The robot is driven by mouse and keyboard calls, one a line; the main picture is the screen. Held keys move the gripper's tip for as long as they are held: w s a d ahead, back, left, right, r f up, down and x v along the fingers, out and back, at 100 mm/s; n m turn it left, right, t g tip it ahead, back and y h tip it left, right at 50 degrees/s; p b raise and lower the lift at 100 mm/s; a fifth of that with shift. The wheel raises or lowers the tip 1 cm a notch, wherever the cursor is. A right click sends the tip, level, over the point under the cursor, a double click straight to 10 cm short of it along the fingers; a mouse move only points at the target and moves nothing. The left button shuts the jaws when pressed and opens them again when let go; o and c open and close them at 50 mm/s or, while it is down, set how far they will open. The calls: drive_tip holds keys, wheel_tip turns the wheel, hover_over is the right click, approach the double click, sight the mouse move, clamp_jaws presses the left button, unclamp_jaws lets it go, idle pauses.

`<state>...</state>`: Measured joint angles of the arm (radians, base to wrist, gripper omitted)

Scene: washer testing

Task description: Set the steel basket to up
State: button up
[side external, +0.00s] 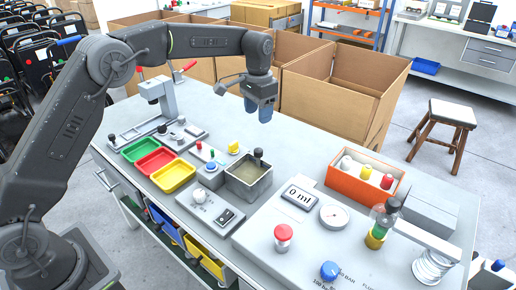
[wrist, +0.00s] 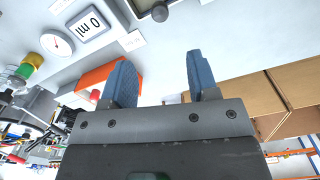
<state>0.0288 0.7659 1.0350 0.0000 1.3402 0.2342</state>
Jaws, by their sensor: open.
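A square grey metal tank (side external: 238,188) stands on the bench in the side external view. Its inside looks dull yellow-grey. A black knob (side external: 258,154) on a short stem stands at its back rim and looks like the basket's handle. The steel basket's own walls cannot be made out inside. My gripper (side external: 257,115) is above and behind the tank, apart from the knob, with blue fingers open and empty. In the wrist view my gripper (wrist: 158,62) is also open with nothing between the fingers. The round dark knob (wrist: 159,13) shows at the top edge.
An orange box of bottles (side external: 340,193) and a panel with a "0 ml" display (side external: 299,196) are right of the tank. Green, red and yellow trays (side external: 172,177) are left. Large cardboard boxes (side external: 335,95) stand behind the bench. Air around the gripper is clear.

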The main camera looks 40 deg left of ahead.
sight(258, 150)
wheel_tip(258, 150, down, 13)
drive_tip(key=shift+r, duration=0.1)
idle(0.3)
clamp_jaws()
idle(0.5)
